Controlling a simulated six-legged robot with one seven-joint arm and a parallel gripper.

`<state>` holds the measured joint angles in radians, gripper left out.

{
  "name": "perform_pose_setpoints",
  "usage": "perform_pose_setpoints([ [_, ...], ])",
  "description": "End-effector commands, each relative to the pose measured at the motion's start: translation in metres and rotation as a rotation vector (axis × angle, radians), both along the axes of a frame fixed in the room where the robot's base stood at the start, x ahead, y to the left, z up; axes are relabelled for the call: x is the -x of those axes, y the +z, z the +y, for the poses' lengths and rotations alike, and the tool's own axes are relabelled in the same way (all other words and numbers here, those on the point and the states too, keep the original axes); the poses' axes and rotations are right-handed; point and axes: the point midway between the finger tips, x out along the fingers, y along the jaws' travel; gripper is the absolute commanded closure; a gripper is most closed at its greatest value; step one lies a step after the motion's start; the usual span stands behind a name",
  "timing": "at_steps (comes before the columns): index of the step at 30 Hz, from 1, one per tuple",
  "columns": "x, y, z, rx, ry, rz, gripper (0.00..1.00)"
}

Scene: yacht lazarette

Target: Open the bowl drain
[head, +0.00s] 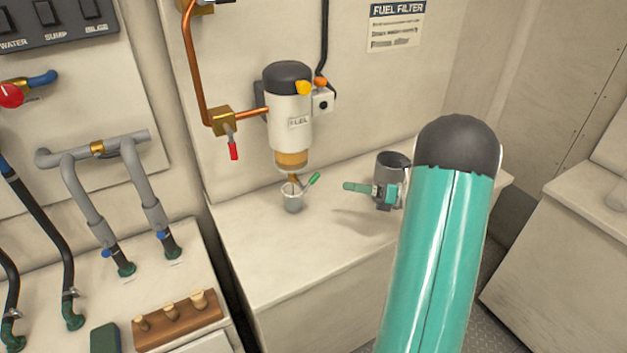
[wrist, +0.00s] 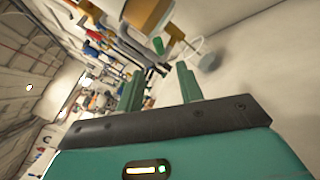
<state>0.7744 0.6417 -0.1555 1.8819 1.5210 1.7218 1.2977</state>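The fuel filter (head: 290,115) is a white canister with a dark top, mounted on the wall. Its amber bowl (head: 291,158) is at the bottom and also shows in the wrist view (wrist: 147,14). A thin brass drain stem (head: 293,179) hangs below it. A small green lever (head: 313,179) sticks out to the right by the stem; it also shows in the wrist view (wrist: 158,46). My gripper (head: 368,189) is right of the lever, apart from it. In the wrist view its two green fingers (wrist: 159,70) are apart with nothing between them.
A small clear cup (head: 292,201) stands on the bench (head: 275,255) under the drain. A copper pipe (head: 191,75) and a red-handled valve (head: 233,151) are left of the filter. Wooden plugs (head: 178,320) sit lower left. The bench front is clear.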

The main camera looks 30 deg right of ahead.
Motion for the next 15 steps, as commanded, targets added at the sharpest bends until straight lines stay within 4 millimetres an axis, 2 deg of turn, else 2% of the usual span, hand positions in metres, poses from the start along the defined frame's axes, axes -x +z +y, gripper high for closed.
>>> perform_pose_setpoints([
  [9,-0.045,0.000,0.048,0.001,0.006,-0.001,0.63],
  [15,-0.067,0.000,0.071,0.003,0.004,0.000,0.63],
])
